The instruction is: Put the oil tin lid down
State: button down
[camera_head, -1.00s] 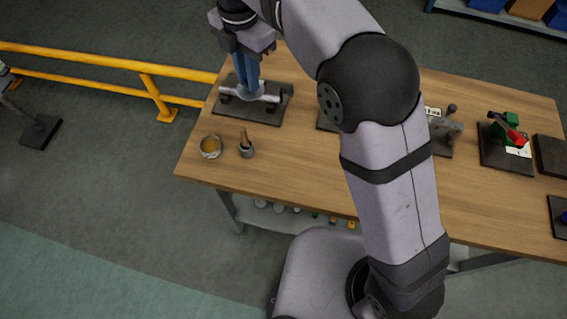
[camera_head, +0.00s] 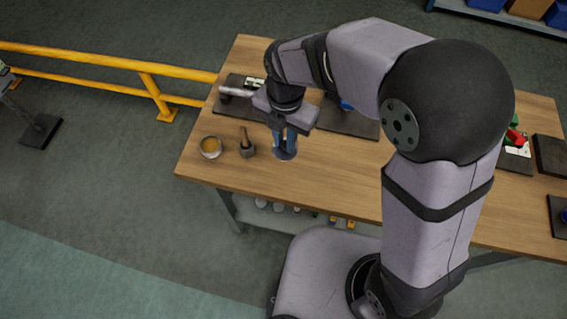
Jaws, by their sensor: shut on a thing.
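My gripper (camera_head: 285,146) points down over the near left part of the wooden table (camera_head: 330,190). Its blue fingers are shut on a small grey, round, flat thing, the oil tin lid (camera_head: 285,154). The lid is at the fingertips, close to the tabletop; I cannot tell whether it touches the wood. An open round tin with yellowish contents (camera_head: 211,147) stands to the left, apart from the lid.
A small dark pot with a brush-like handle (camera_head: 247,149) stands between the tin and my gripper. Dark plates with fittings (camera_head: 352,122) lie behind my gripper. Bare wood lies in front and to the right. A yellow rail (camera_head: 100,58) runs left of the table.

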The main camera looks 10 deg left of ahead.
jog(key=shift+w+a+n, duration=0.3)
jog(key=shift+s+d+f, duration=0.1)
jog(key=shift+f, duration=0.4)
jog(key=shift+f+p, duration=1.3)
jog(key=shift+f, duration=3.2)
jog(key=shift+f, duration=0.1)
jog(key=shift+f, duration=0.1)
jog(key=c, duration=1.7)
grip_release()
jog(key=shift+o, duration=0.2)
notch_tip(320, 180, up, 12)
jog(key=b, duration=0.3)
jog(key=shift+r, duration=0.2)
